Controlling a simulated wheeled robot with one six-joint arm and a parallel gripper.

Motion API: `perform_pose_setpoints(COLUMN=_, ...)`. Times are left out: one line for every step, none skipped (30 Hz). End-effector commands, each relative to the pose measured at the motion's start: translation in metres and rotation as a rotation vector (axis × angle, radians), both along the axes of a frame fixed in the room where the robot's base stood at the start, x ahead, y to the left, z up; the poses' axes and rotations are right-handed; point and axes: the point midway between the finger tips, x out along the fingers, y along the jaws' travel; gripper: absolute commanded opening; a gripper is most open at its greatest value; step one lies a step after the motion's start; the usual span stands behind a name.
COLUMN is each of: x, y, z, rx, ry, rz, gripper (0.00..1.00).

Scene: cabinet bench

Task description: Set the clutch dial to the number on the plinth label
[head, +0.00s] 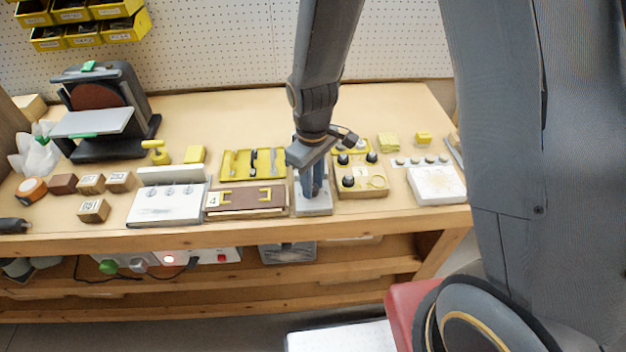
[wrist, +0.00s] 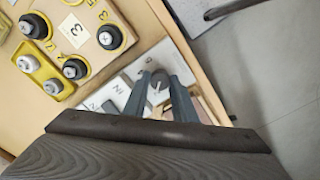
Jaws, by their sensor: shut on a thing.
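In the head view my gripper (head: 312,190) points down onto a pale grey-white plinth (head: 313,210) near the bench's front edge. A label with 3 (head: 360,172) is on the neighbouring wooden block; a label with 4 (head: 213,199) is on the brown tray's left end.
A wooden block with black knobs (head: 348,181) stands close right of my gripper. A yellow tool tray (head: 228,163) lies behind. The bench's back middle is clear.

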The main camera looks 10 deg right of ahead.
Motion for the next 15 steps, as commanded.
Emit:
perform_pose_setpoints(x=0.0001, y=0.0002, z=0.0021, rx=0.001, ry=-0.001, rz=-0.044, gripper=0.02)
perform_pose_setpoints(x=0.0001, y=0.0002, z=0.0020, rx=0.001, ry=-0.001, rz=-0.072, gripper=0.02)
perform_pose_setpoints(x=0.0001, y=0.0002, z=0.0019, rx=0.001, ry=-0.001, rz=-0.110, gripper=0.02)
perform_pose_setpoints(x=0.0000, y=0.0001, z=0.0018, rx=0.001, ry=-0.001, rz=-0.138, gripper=0.02)
perform_pose_setpoints(x=0.0001, y=0.0002, z=0.0018, rx=0.001, ry=-0.001, rz=-0.166, gripper=0.02)
perform_pose_setpoints(x=0.0001, y=0.0001, z=0.0018, rx=0.000, ry=-0.001, rz=-0.202, gripper=0.02)
perform_pose_setpoints(x=0.0002, y=0.0002, z=0.0019, rx=0.000, ry=-0.001, rz=-0.229, gripper=0.02)
perform_pose_setpoints(x=0.0004, y=0.0002, z=0.0019, rx=0.001, ry=-0.002, rz=-0.256, gripper=0.02)
perform_pose_setpoints(x=0.0004, y=0.0002, z=0.0019, rx=0.000, ry=-0.002, rz=-0.290, gripper=0.02)
perform_pose_setpoints(x=0.0004, y=0.0001, z=0.0019, rx=0.001, ry=-0.002, rz=-0.315, gripper=0.02)
perform_pose_setpoints(x=0.0004, y=0.0001, z=0.0018, rx=0.001, ry=-0.002, rz=-0.339, gripper=0.02)
perform_pose_setpoints(x=0.0004, y=0.0001, z=0.0017, rx=0.001, ry=-0.002, rz=-0.370, gripper=0.02)
perform_pose_setpoints(x=0.0004, y=0.0001, z=0.0016, rx=0.000, ry=-0.001, rz=-0.391, gripper=0.02)
perform_pose_setpoints(x=0.0004, y=0.0001, z=0.0016, rx=0.000, ry=-0.001, rz=-0.412, gripper=0.02)
perform_pose_setpoints(x=0.0004, y=0.0001, z=0.0015, rx=0.000, ry=-0.001, rz=-0.438, gripper=0.02)
